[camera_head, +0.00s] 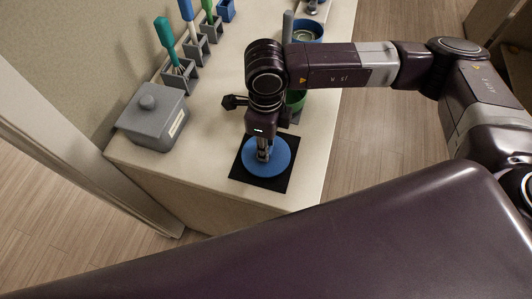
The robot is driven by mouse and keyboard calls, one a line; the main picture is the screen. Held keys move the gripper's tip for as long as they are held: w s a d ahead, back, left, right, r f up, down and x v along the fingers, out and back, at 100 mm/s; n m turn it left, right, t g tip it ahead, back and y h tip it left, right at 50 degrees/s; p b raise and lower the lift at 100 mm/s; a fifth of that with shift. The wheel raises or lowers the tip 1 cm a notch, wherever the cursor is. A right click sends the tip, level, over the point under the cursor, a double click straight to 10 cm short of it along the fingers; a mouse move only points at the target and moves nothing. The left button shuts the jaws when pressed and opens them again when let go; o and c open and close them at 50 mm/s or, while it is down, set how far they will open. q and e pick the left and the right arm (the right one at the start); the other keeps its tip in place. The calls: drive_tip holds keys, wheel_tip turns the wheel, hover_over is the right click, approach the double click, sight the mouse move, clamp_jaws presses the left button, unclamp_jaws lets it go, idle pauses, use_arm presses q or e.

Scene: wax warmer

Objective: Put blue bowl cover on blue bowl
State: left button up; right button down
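The blue bowl cover (279,162) is a round blue disc lying on a black square mat (243,172) near the counter's front end. My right gripper (264,156) points down at the middle of the cover. Its fingers look close together there; any knob between them is hidden, so I cannot tell whether they grip it. A blue bowl (318,27) stands at the far end of the counter, partly behind my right arm, with something pale inside. My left gripper is not in view.
A grey lidded box (152,121) stands at the counter's left. Grey holders with a teal-handled brush (166,33) and other tools line the wall side. A green bowl (297,97) is partly hidden behind my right gripper.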

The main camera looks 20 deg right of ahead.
drive_tip(key=shift+r, duration=0.1)
drive_tip(key=shift+r+p, duration=0.45)
drive_tip(key=shift+r, duration=1.25)
drive_tip(key=shift+f, duration=0.1)
